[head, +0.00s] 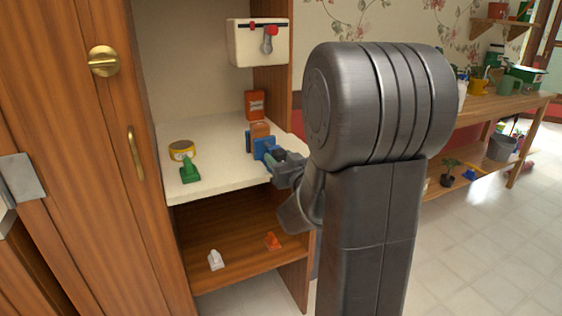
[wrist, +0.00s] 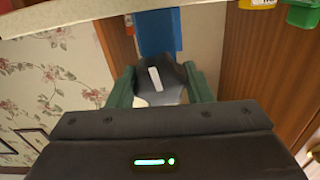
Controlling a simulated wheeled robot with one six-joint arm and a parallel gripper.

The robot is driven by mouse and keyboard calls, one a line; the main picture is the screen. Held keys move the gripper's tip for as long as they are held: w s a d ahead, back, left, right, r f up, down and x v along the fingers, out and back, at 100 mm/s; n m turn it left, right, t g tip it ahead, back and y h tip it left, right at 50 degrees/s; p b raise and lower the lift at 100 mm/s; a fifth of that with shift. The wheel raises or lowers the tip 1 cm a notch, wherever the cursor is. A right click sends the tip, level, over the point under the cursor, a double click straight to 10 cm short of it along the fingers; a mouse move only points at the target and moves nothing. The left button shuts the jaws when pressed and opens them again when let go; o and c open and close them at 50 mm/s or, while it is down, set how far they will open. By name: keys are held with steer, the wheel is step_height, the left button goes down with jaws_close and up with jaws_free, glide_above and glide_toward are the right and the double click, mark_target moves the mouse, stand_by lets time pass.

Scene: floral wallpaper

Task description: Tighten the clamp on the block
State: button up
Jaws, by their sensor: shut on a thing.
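The blue clamp (head: 262,144) stands on the white shelf top (head: 222,180), around or against a brown block (head: 260,129). My gripper (head: 272,159) is at the near side of the clamp. In the wrist view the clamp (wrist: 159,33) lies straight ahead, and my two green fingers (wrist: 160,88) are shut on a dark knob (wrist: 178,82) with a white stripe. The gap between jaw and block is too small to tell, and my arm hides part of the near side.
A yellow tin (head: 182,151) and a green object (head: 189,172) stand on the shelf's left. An orange box (head: 255,104) stands behind the block. A cream wall box (head: 257,45) with a red-tipped lever hangs above. The front middle of the shelf is clear.

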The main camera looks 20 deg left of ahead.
steer(key=m+b, duration=0.1)
steer(key=m, duration=0.3)
steer(key=shift+m, duration=2.6)
steer(key=o, duration=1)
steer(key=shift+d, duration=0.1)
steer(key=p+v, duration=0.1)
steer(key=v, duration=1.2)
steer(key=shift+s+d, duration=0.25)
steer(key=shift+d, duration=0.05)
